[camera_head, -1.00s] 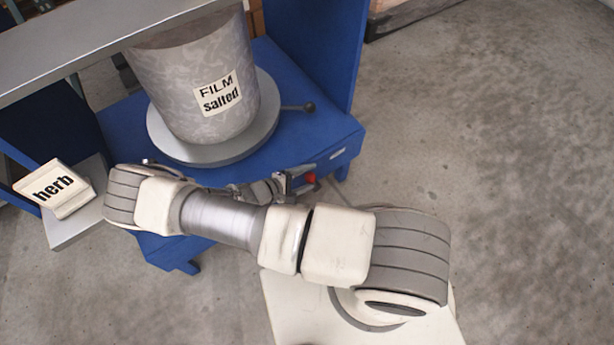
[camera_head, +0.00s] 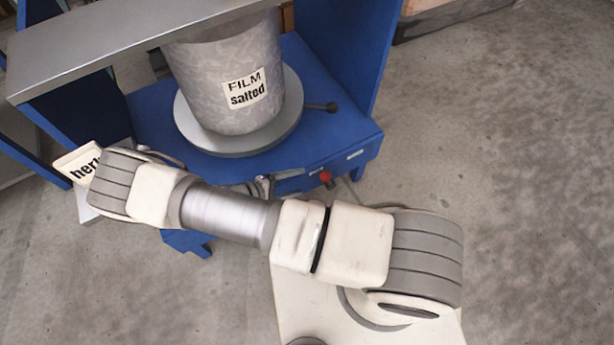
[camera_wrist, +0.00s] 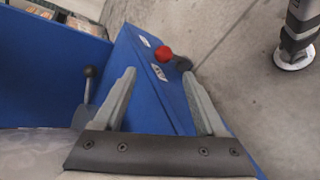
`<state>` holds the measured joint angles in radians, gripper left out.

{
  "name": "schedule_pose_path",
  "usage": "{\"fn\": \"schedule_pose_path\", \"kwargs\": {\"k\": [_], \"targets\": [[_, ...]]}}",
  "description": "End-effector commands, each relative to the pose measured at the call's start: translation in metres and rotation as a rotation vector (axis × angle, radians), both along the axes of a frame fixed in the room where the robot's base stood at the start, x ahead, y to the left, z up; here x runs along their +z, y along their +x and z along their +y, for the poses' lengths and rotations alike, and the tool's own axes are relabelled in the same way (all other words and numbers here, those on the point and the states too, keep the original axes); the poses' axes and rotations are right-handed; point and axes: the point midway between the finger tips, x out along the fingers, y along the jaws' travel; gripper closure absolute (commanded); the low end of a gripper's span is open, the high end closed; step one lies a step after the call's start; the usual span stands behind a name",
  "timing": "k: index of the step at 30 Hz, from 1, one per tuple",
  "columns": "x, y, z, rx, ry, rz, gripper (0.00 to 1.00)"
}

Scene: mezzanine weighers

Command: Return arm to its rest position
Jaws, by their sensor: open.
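My gripper (camera_wrist: 158,103) shows in the wrist view with its two grey fingers spread apart and nothing between them. Beyond the fingers are the blue machine's side and a red knob. In the head view my arm stretches across the lower middle, and the gripper itself is mostly hidden behind it. The blue weigher (camera_head: 350,128) stands just beyond my arm. A grey marbled bucket (camera_head: 205,90) labelled "FILM salted" stands upright on its round grey plate (camera_head: 235,146).
The red knob (camera_head: 325,176) is on the weigher's front edge and also shows in the wrist view (camera_wrist: 163,53). A black-knobbed lever (camera_head: 330,107) sticks out beside the plate. A "herb" sign (camera_head: 76,160) is partly hidden by my arm. Concrete floor (camera_head: 500,130) is clear at right.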

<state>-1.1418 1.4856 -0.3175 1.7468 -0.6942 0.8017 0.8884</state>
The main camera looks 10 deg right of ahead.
Motion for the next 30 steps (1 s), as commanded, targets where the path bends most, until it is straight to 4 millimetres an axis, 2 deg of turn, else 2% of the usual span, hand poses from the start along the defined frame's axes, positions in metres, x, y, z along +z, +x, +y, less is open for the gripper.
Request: {"fn": "schedule_pose_path", "kwargs": {"k": [5, 23, 26, 30], "targets": [[0.004, -0.003, 0.007, 0.0, 0.0, 0.0, 0.26], [0.006, -0.002, 0.008, -0.007, 0.006, 0.0, 0.26], [0.015, 0.0, 0.011, -0.034, 0.029, 0.003, 0.26], [0.043, 0.006, 0.02, -0.111, 0.1, 0.012, 0.26]]}}
